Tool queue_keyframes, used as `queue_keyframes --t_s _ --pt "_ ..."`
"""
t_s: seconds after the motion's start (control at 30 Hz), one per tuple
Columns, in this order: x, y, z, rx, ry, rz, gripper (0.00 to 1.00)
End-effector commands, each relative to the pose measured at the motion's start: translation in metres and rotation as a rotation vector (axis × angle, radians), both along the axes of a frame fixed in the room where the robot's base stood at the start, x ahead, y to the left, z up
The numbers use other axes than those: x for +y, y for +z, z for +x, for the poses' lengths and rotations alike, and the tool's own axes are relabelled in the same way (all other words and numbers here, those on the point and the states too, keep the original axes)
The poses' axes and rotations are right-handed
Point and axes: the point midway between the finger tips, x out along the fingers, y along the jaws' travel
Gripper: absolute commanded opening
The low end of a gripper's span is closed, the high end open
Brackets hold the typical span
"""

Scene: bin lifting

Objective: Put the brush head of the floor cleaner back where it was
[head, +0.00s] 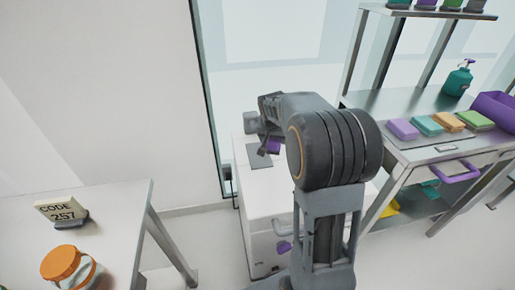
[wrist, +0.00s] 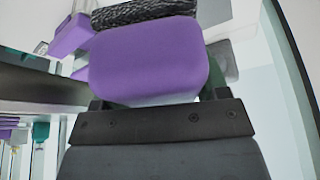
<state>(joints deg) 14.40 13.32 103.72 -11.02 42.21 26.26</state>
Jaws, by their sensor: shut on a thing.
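The brush head is a rounded purple block (wrist: 150,60) with a dark, bristly roller (wrist: 145,12) along its far edge. My gripper (wrist: 155,97) is shut on the purple block, with a finger at each side of it. In the head view my gripper (head: 264,148) is over the top of the white cabinet (head: 262,195), and a bit of purple (head: 273,146) shows at it. My arm hides part of the cabinet. I cannot tell whether the brush head touches the cabinet top. No whole floor cleaner can be made out.
A grey plate (head: 254,156) lies on the cabinet top, beside a grey rounded part (head: 251,122). A steel bench (head: 390,101) at right holds several sponges, a teal bottle (head: 458,80) and a purple bin (head: 495,108). A white table (head: 120,215) at left carries a code sign (head: 60,211) and an orange-lidded jar (head: 65,264).

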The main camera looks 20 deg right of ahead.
Motion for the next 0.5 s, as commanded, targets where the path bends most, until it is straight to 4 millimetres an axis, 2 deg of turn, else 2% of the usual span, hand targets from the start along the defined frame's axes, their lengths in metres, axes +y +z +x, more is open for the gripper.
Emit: queue_keyframes --t_s 0.1,0.2,0.37,0.5 --pt "0.010 -0.014 0.029 0.002 0.003 0.001 0.42" --pt "0.014 -0.033 0.042 0.001 0.001 0.000 0.42" --pt "0.018 -0.052 0.058 0.000 -0.001 0.000 0.42" --pt "0.020 -0.060 0.065 -0.002 -0.001 -0.001 0.42"
